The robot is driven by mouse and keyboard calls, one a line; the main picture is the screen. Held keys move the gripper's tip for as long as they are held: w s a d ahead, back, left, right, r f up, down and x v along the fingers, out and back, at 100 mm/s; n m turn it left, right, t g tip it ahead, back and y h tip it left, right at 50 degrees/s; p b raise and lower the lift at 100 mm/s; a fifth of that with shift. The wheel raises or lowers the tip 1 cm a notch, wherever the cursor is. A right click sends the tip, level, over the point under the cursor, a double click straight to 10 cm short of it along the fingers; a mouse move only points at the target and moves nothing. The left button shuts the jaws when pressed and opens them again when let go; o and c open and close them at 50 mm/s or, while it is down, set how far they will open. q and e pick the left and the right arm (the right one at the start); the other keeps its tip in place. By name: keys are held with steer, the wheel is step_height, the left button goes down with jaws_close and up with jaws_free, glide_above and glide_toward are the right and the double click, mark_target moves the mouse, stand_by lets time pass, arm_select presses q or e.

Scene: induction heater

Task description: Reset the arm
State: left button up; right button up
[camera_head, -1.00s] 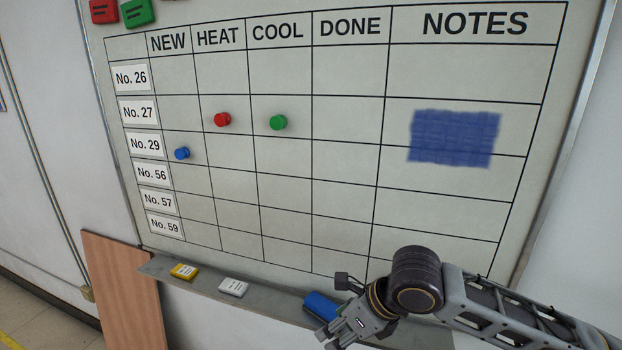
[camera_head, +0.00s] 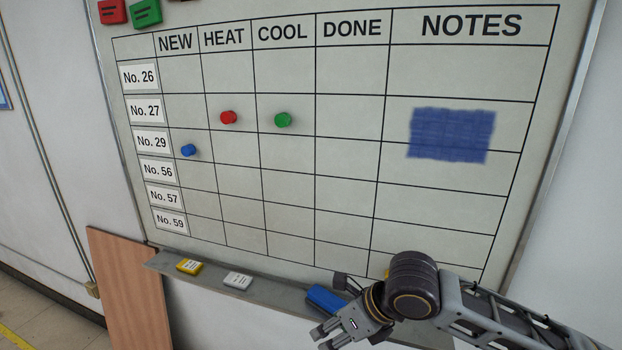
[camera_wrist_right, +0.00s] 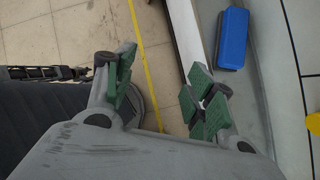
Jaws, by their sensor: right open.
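My right arm comes in from the lower right in the head view. Its gripper (camera_head: 322,338) hangs in front of the board's ledge, just below and beside a blue block-shaped eraser (camera_head: 325,298). In the right wrist view the green-padded fingers (camera_wrist_right: 165,95) stand apart with nothing between them; floor shows through the gap. The blue eraser also shows in the wrist view (camera_wrist_right: 233,38), beyond the right-hand finger and apart from it. My left gripper is not in view.
A whiteboard (camera_head: 350,180) holds a red magnet (camera_head: 228,117), a green magnet (camera_head: 283,120), a blue magnet (camera_head: 188,150) and a blue scribble (camera_head: 450,134). A wooden panel (camera_head: 130,285) stands below left.

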step_height(320, 180, down, 9)
steer(key=s+d+m+t, duration=0.2)
steer(key=m, duration=2.3)
steer(key=s+d+f+m+g+h, duration=0.1)
steer(key=s+d+f+m+h, duration=0.2)
steer(key=s+d+f+m, duration=0.4)
steer(key=s+d+f+m+g+h, duration=0.15)
steer(key=s+d+f+m, duration=0.25)
steer(key=d+f+m, duration=0.5)
step_height(320, 180, down, 29)
steer(key=s+m, duration=0.1)
steer(key=s, duration=0.1)
steer(key=s+d+f+g, duration=0.1)
steer(key=s+d+f, duration=0.1)
steer(key=s+f, duration=0.8)
steer(key=s+d+f+g+h, duration=0.1)
steer(key=s+d+f, duration=0.2)
steer(key=s+f, duration=0.7)
steer(key=shift+s+f, duration=0.15)
steer(key=shift+s, duration=0.75)
